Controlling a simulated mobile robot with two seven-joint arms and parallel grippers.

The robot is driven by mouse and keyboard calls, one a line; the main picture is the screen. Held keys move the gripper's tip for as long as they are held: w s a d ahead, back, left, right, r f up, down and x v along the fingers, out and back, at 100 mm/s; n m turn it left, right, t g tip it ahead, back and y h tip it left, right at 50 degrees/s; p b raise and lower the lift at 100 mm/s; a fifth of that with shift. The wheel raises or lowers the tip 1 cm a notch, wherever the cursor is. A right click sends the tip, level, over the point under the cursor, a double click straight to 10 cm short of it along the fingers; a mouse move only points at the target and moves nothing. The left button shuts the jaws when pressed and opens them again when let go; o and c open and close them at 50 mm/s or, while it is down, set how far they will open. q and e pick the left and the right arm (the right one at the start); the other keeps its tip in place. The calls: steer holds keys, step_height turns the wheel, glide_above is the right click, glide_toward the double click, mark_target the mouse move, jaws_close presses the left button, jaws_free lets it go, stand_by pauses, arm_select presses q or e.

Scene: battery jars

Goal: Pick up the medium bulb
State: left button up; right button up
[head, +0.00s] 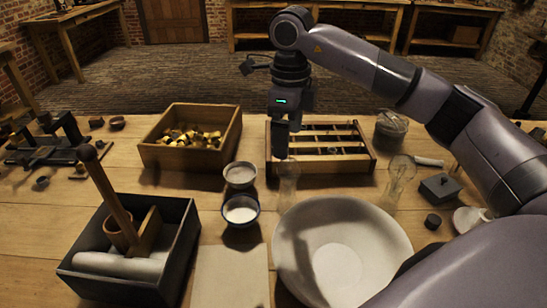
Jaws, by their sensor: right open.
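A second clear glass piece (401,174) stands to the right, behind the bowl's right rim. I cannot tell by size which one is the medium bulb. My right gripper (281,155) points down just above the first glass piece, in front of the slotted wooden rack. It is open with nothing visible in it; its dark fingers overlap in this view. Whether it touches the glass is unclear. My left gripper is out of view.
A large white bowl (400,246) stands at the front. Two small bowls (240,175) (241,210) sit left of the glass. The slotted rack (330,164), a wooden box of yellow pieces (182,157) and a dark tray (178,272) surround them. A lidded jar (391,124) is behind.

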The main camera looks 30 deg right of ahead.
mark_target(289, 159)
steer(key=shift+w+f, duration=0.15)
steer(key=shift+w, duration=0.05)
steer(key=shift+f, duration=0.35)
steer(key=f, duration=0.4)
steer(key=f+p, duration=0.1)
steer(key=f, duration=0.1)
steer(key=shift+s+d, duration=0.25)
steer(key=shift+s, duration=0.05)
steer(key=shift+c, duration=0.4)
steer(key=c, duration=1.2)
